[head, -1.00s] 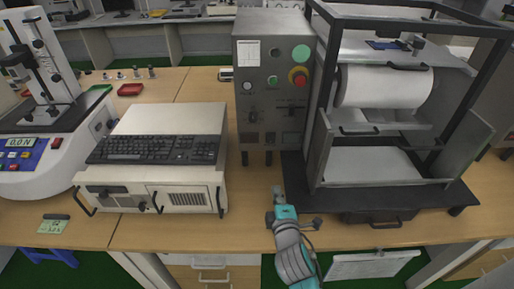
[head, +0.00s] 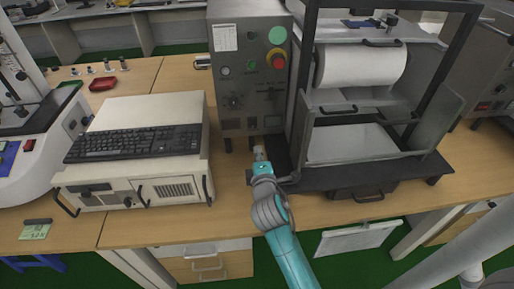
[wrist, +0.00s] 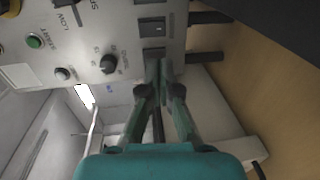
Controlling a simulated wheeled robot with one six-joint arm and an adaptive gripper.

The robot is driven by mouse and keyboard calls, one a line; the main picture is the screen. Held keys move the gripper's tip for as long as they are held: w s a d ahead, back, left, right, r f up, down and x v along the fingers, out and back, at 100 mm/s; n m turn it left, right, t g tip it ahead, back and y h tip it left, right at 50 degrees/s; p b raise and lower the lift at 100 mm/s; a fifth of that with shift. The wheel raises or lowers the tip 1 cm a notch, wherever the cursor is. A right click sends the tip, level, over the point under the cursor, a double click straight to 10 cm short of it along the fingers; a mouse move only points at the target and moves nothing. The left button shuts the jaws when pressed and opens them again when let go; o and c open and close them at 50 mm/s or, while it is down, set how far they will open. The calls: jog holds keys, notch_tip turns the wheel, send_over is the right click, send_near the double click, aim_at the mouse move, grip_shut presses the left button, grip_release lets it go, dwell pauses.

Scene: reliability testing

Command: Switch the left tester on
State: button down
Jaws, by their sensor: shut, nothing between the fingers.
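The tester's grey control box (head: 245,95) stands at the back of the bench, with a red stop button on a yellow ring (head: 277,58), a green disc and small controls on its front. In the wrist view, its panel (wrist: 95,20) appears turned on its side, with a green button (wrist: 34,41), a black knob (wrist: 108,64) and dark rocker switches (wrist: 152,24). My gripper (head: 259,153) is shut and empty, near the box's lower front. In the wrist view, its fingertips (wrist: 159,68) are close to the lower rocker switch (wrist: 153,54); contact cannot be told.
A dark frame with a white roll (head: 362,65) stands right of the control box, close to my arm. A beige unit with a black keyboard (head: 132,143) is on the left. Another grey machine (head: 485,75) stands far right. The bench front (head: 150,228) has free room.

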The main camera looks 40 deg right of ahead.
aim_at(253, 127)
jog(key=x, duration=1.2)
jog(key=shift+d, duration=0.1)
jog(key=shift+w+d, duration=0.15)
jog(key=shift+w, duration=0.1)
jog(key=shift+f, duration=0.1)
